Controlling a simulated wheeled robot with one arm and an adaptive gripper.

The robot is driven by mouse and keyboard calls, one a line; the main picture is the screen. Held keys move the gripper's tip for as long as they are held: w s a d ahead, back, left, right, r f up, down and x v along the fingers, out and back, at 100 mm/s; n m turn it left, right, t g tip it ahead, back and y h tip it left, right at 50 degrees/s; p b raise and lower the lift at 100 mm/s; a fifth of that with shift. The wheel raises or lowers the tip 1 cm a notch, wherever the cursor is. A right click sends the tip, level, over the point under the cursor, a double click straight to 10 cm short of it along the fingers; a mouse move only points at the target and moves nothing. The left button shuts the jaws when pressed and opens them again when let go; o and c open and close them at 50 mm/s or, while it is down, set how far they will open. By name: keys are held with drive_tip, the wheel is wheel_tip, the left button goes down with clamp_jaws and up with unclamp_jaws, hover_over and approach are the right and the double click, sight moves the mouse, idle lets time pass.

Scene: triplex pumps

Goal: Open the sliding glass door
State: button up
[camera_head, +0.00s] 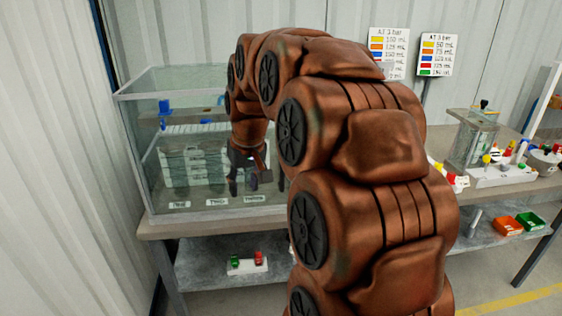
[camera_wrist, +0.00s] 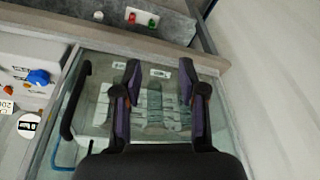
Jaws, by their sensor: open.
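The glass case (camera_head: 235,212) stands on the table at the left in the head view. Its glass front (camera_wrist: 115,110) lies beyond my fingers in the wrist view. A black bar handle (camera_wrist: 73,108) shows left of my fingers there, apart from them. In the head view I cannot see the handle; my arm covers the case's right part. My gripper (camera_head: 243,187) is open and empty by the case, its fingers spread in the wrist view (camera_wrist: 160,72). I cannot tell whether it touches the glass, nor how far the door is open.
Grey blocks (camera_head: 190,165) and a blue part (camera_head: 164,112) show through the glass. A lower shelf (camera_head: 205,262) holds a small box with green and red knobs (camera_head: 248,262). A clear container (camera_head: 473,138) and valves stand right. A corrugated wall (camera_head: 50,160) is close at left.

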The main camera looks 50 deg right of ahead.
drive_tip(key=w+d+r+m+t+h, duration=0.1)
drive_tip(key=w+d+r+m, duration=0.15)
drive_tip(key=d, duration=1.45)
drive_tip(key=shift+n+h, duration=0.25)
drive_tip(key=shift+h, duration=0.05)
drive_tip(key=shift+w+p+x, duration=0.25)
drive_tip(key=shift+p+x, duration=0.3)
drive_tip(key=shift+x, duration=1.2)
drive_tip(key=shift+w+p+x, duration=0.2)
drive_tip(key=shift+p+x, duration=0.3)
drive_tip(key=shift+x, duration=1.3)
drive_tip(key=shift+r, duration=0.15)
clamp_jaws()
